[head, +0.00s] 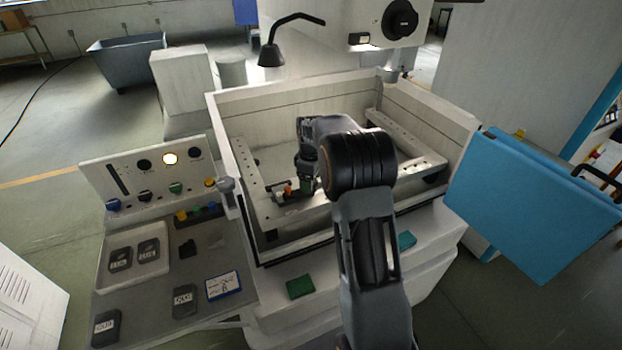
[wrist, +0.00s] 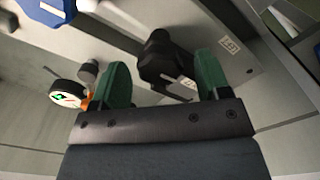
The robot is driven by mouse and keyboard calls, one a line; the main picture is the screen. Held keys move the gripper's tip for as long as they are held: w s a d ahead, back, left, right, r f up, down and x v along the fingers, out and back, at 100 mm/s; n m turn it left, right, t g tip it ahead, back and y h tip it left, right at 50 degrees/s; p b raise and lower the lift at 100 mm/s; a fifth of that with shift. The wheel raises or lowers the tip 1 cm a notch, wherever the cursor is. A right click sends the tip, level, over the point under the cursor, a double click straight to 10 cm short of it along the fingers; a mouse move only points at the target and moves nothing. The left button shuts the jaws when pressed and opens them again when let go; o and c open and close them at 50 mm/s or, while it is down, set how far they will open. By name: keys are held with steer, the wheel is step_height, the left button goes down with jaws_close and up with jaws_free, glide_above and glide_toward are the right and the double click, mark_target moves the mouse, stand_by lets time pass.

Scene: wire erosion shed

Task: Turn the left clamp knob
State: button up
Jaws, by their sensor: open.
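My gripper (wrist: 165,88) is open, its two green fingers apart in the wrist view. A black clamp (wrist: 168,66) with a knob-like top (wrist: 158,38) shows beyond and between the fingers. Nothing is visibly gripped, and I cannot tell whether a finger touches it. In the head view my gripper (head: 306,184) is low over the front left of the work frame (head: 262,212) inside the machine tank. A dark fixture with an orange part (head: 288,188) lies just left of it. My arm hides much of the frame's middle and any clamp there.
A round white dial (wrist: 68,94) sits close to the left finger in the wrist view. The tank wall (head: 232,150) rises left of my gripper. A lamp (head: 272,52) hangs behind. A control panel (head: 150,172) stands left, and a blue door (head: 535,205) right.

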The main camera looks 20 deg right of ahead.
steer(key=c, duration=0.9)
steer(key=shift+c, duration=0.2)
steer(key=shift+m, duration=0.4)
steer(key=m, duration=0.4)
steer(key=shift+m+b, duration=0.4)
steer(key=m, duration=1)
steer(key=shift+m+b, duration=0.4)
steer(key=m, duration=0.5)
steer(key=shift+m, duration=0.3)
